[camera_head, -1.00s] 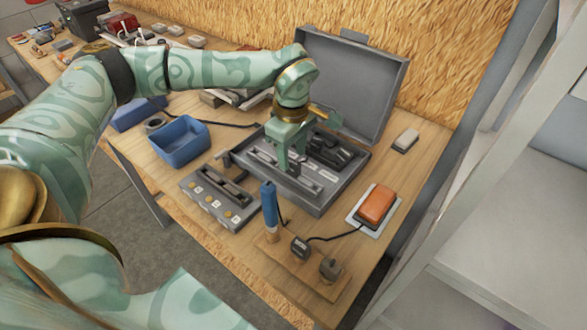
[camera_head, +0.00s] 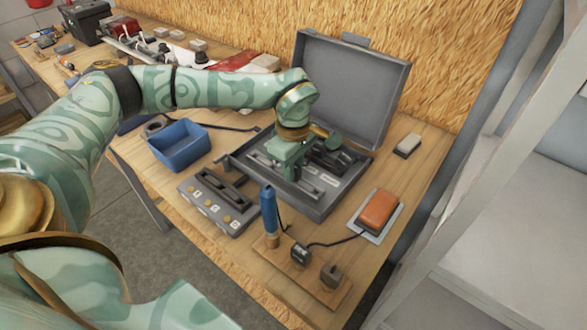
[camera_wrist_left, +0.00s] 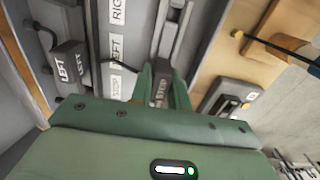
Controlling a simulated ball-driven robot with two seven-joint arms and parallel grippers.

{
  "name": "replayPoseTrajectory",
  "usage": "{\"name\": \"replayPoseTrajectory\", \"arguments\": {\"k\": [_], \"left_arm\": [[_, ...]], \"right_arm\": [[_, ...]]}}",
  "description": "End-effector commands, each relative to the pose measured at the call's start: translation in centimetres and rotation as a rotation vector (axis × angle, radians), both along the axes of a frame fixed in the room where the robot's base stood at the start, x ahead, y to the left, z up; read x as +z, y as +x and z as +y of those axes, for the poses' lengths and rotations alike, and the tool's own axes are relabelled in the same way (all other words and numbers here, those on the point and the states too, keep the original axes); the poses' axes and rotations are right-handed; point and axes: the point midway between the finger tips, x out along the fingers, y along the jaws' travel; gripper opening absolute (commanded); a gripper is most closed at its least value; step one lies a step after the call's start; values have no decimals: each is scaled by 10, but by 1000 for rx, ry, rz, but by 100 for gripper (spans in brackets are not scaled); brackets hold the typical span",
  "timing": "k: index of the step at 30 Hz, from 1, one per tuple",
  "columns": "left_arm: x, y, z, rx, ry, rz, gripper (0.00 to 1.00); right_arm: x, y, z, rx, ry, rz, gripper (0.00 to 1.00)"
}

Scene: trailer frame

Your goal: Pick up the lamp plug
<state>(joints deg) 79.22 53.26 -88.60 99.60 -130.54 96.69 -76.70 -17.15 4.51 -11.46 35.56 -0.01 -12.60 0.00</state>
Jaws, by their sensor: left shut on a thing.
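My left gripper (camera_head: 291,176) is down inside the open grey case (camera_head: 352,88), over its left-hand slots. Another dark plug labelled LEFT (camera_wrist_left: 68,66) lies to the left in the wrist view. White labels, LEFT among them, run along the grey surface between them. My right gripper is not in view.
A blue-handled tool (camera_head: 269,212) stands in front. An orange lamp (camera_head: 379,208) and a wooden board with dark connectors (camera_head: 331,274) are at the right front.

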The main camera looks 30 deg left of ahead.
Motion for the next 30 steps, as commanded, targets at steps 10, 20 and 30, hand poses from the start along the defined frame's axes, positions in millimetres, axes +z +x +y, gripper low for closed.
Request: {"name": "replayPoseTrajectory", "arguments": {"k": [10,20,30], "left_arm": [[56,-17,10,1,1,-5,9],[113,-87,47,4,0,-1,9],[130,-123,65,1,-1,1,9]], "right_arm": [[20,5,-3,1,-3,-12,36],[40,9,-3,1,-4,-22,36],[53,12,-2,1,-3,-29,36]]}}
